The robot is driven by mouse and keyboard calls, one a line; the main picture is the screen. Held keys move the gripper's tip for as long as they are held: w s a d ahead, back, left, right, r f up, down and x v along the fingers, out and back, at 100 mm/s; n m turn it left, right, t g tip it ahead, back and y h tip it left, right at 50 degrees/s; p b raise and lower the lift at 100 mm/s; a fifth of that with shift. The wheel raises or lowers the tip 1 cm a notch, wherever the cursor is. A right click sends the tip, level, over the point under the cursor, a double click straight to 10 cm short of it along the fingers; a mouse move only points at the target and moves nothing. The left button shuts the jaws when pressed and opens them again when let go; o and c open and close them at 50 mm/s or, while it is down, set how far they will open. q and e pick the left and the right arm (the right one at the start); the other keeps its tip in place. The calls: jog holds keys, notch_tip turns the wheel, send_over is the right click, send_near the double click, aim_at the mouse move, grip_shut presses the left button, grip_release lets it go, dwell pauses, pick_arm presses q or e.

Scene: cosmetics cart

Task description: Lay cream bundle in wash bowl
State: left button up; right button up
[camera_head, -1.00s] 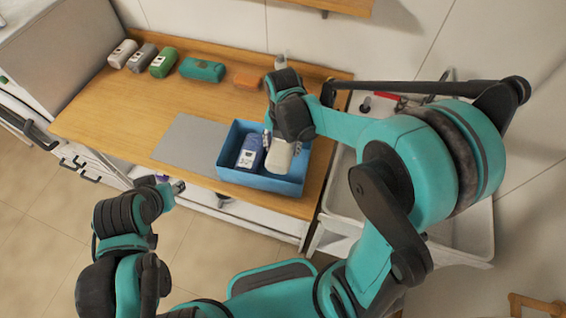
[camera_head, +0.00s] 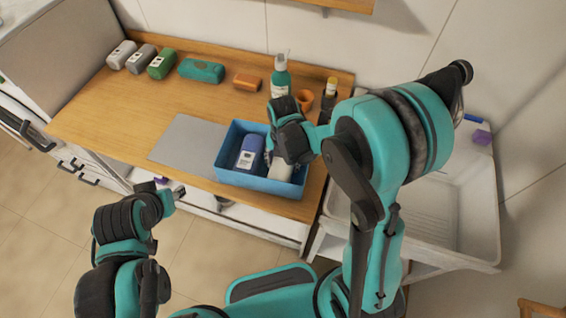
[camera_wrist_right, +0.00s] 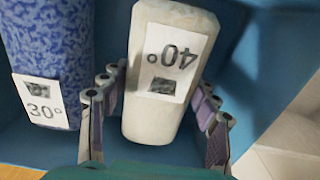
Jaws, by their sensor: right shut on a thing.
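The cream bundle (camera_wrist_right: 165,75), with a white 40° label, is inside the blue open box (camera_head: 262,184) on the counter. In the head view it shows partly below my right gripper (camera_head: 274,160). In the right wrist view my right gripper (camera_wrist_right: 155,115) has a finger on each side of the bundle and is shut on it. A speckled blue bundle with a 30° label (camera_wrist_right: 48,60) lies beside it in the same box; it also shows in the head view (camera_head: 249,152). My left gripper (camera_head: 170,190) is low in front of the counter; its jaws are unclear.
A white sink basin (camera_head: 445,215) stands right of the counter. A grey mat (camera_head: 185,143) lies left of the box. Rolled bundles, including a green one (camera_head: 201,70), line the back, with an orange block (camera_head: 247,82). A pump bottle (camera_head: 281,78) stands behind the box.

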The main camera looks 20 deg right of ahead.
jog(key=o, duration=1)
